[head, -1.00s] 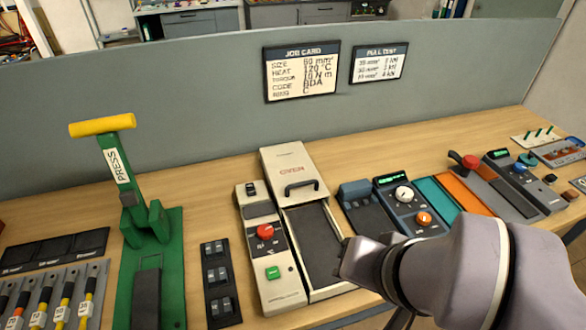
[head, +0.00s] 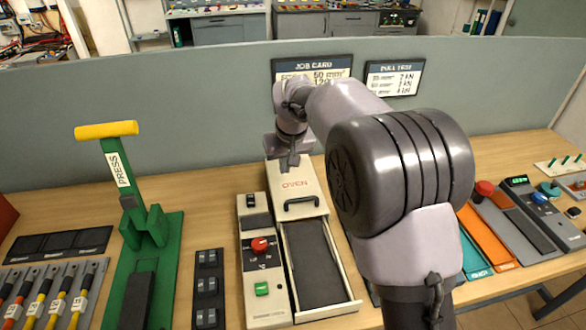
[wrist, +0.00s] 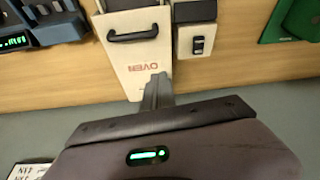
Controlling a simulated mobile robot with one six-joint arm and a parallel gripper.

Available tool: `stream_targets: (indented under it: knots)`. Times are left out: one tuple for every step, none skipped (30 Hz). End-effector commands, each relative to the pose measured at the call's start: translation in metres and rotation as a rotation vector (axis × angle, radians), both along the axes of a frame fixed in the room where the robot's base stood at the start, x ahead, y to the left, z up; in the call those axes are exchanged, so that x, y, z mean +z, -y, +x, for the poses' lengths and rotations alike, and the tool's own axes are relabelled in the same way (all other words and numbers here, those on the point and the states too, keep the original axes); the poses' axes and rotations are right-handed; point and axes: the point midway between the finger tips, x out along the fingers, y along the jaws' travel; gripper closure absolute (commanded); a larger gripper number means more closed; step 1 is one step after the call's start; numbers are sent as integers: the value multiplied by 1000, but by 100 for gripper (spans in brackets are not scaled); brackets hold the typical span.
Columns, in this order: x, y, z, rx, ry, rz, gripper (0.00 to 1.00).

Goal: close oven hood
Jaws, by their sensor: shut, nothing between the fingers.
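The oven hood (head: 313,182) is a cream cover marked OVEN with a black handle (head: 301,204) at its front end. It sits back, and the dark oven bed (head: 316,262) in front of it is uncovered. My gripper (head: 289,163) is shut and empty at the hood's back end. In the wrist view the hood (wrist: 120,62) and its handle (wrist: 132,36) show beyond my shut gripper (wrist: 158,85). The fingertips overlap the hood's back edge in that view; I cannot tell whether they touch it.
The oven's control panel (head: 260,247) with a red knob and green button stands left of the bed. A green press (head: 140,235) with a yellow handle stands further left. A grey partition (head: 180,100) rises behind the bench. My arm hides the bench right of the oven.

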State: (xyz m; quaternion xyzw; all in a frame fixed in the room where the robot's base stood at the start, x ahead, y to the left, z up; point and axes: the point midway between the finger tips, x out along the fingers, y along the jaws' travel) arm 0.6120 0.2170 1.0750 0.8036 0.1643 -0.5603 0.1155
Motion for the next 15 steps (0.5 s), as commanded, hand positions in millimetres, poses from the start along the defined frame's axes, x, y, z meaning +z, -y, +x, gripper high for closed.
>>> stream_targets:
  knots:
    - [-14, -1, 3, 0, -2, -1, 100]
    - [-20, -2, 5, -1, -2, 0, 100]
    - [-30, -3, 7, -2, -4, -1, 100]
    - [-36, -3, 9, -2, -4, -1, 100]
    - [-42, -4, 12, -2, -3, -1, 100]
    - [-50, -6, 15, -2, -2, 0, 100]
    - [-56, -6, 16, -3, -3, 0, 100]
    - [-63, -7, 18, -3, -3, 0, 100]
    - [-71, -8, 21, -3, -3, 0, 100]
    - [-77, -9, 23, -3, -3, 0, 100]
    - [-83, -10, 25, -3, -3, 0, 100]
    - [-86, -10, 24, -3, -1, 1, 100]
    - [-86, -7, 18, -3, 0, 1, 100]
    - [-86, -5, 13, -4, -1, 1, 100]
    - [-87, -2, 7, -4, -1, 1, 100]
